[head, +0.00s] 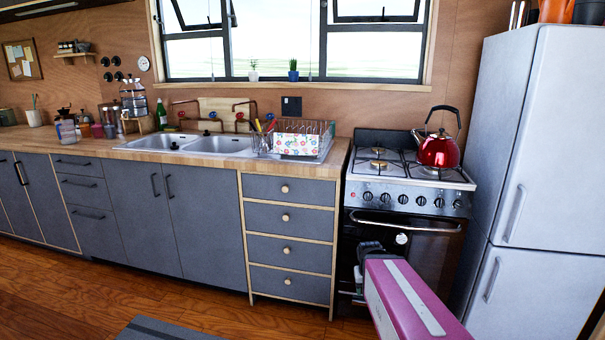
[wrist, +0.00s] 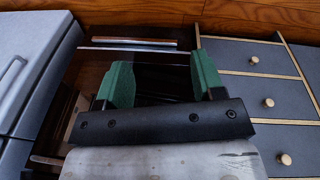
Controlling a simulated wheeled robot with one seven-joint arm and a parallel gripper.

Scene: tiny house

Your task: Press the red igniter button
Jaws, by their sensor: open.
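The stove (head: 412,190) stands between the drawers and the fridge, with a row of dark knobs (head: 402,199) on its front panel. My gripper (head: 362,268) is low in front of the dark oven door, below the knob panel, partly behind my purple arm link. In the wrist view my gripper (wrist: 163,80) shows two green fingers spread apart with nothing between them. The wrist view does not show the knobs.
A red kettle (head: 438,151) sits on the right rear of the stove top. The oven handle (head: 406,224) sticks out below the knobs. The fridge (head: 550,140) stands close on the right, the drawer cabinet (head: 290,218) on the left. The wooden floor at the left is mostly clear.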

